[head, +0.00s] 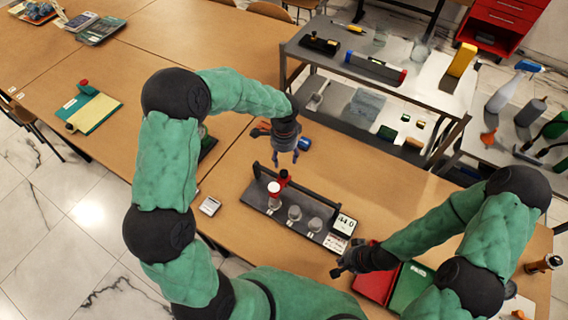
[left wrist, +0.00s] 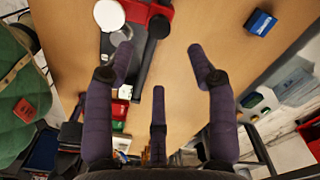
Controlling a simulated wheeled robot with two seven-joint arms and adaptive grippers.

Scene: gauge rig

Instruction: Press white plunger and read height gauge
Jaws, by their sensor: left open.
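The gauge rig (head: 258,200) is a dark tray on the table with a rail along its back. The white plunger (head: 274,188) stands at its left end; its round white top (left wrist: 109,15) shows at the top of the left wrist view. A red clamp-like part (head: 284,177) with a black knob is beside it. The display (head: 344,223) at the rig's right end seems to read 44.0, though its digits are small. My left gripper (head: 286,158) is open and empty, above and behind the plunger. My right gripper (head: 341,266) is near the rig's right front; its fingers are unclear.
A blue object (head: 305,143) lies behind the rig. A small grey device (head: 210,206) lies to its left. Red (head: 375,286) and green folders lie by my right gripper. A metal shelf (head: 420,95) stands behind.

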